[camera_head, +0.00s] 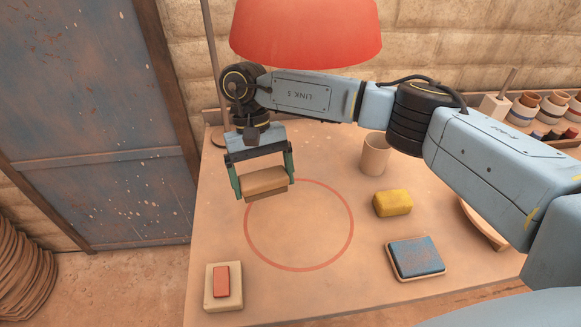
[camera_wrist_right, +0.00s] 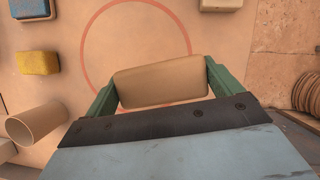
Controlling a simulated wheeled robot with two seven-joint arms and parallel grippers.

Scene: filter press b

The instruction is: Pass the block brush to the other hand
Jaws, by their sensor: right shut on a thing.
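The block brush (camera_head: 265,184) is a tan wooden block with a darker brown underside. My right gripper (camera_head: 263,181) is shut on it, with one green finger at each end. It is held at the upper left of the red circle on the table, and appears to be above the surface. In the right wrist view, the brush (camera_wrist_right: 160,82) spans the space between the two green fingers and is slightly tilted. My left gripper is in neither view.
The table (camera_head: 330,290) has a painted red circle (camera_head: 352,226), empty inside. Around it are a yellow sponge (camera_head: 393,203), a blue-topped pad (camera_head: 417,256), a beige cup (camera_head: 375,154) and a red block on a pale base (camera_head: 235,300). A red lamp shade (camera_head: 306,35) hangs above my arm.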

